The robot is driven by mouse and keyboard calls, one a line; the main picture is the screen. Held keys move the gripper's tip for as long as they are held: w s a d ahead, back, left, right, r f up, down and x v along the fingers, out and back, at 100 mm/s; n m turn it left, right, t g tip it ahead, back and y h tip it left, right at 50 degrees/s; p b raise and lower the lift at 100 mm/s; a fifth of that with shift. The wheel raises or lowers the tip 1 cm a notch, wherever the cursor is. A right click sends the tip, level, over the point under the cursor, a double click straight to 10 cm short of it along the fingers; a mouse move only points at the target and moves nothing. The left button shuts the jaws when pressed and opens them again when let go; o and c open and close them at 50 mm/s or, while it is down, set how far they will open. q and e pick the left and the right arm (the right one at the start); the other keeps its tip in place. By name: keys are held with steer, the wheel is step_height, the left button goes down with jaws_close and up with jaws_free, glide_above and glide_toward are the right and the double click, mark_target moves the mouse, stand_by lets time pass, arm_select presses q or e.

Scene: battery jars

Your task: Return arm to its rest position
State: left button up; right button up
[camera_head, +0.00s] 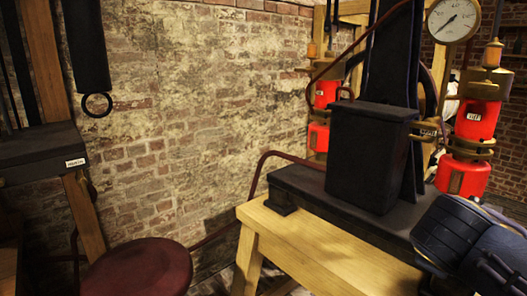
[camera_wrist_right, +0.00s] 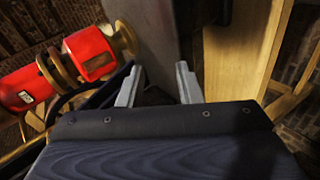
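My right gripper (camera_wrist_right: 158,84) shows in the right wrist view with its two grey fingers apart and nothing seen held between them. A dark column stands behind the fingers. In the head view, a dark blue padded part that looks like my right arm (camera_head: 462,240) is at the lower right, in front of the black machine base (camera_head: 350,203). The fingers of my right gripper cannot be made out there. My left arm and left gripper are not in view.
A black block (camera_head: 368,155) stands on the machine base, on a wooden table (camera_head: 315,245). Red jars (camera_head: 477,120) and a pressure gauge (camera_head: 453,18) are behind it. A dark red round stool (camera_head: 138,268) is at lower left. A dark shelf (camera_head: 40,146) is at left.

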steer(key=s+a+f+m+g+y, duration=0.1)
steer(key=s+a+f+m+y, duration=0.4)
steer(key=s+f, duration=0.4)
steer(key=s+a+f+m+g+y, duration=0.1)
steer(key=s+a+f+m+y, duration=0.2)
steer(key=s+a+f+y, duration=0.6)
step_height(320, 180, up, 16)
steer(key=w+d+h+p, duration=0.1)
steer(key=h+p, duration=0.1)
steer(key=p, duration=1.5)
steer(key=shift+w+d+m+h+p, duration=0.2)
steer(key=shift+d+m+h+p, duration=0.1)
steer(key=shift+m+p, duration=0.1)
steer(key=shift+w+a, duration=0.1)
steer(key=shift+a, duration=0.05)
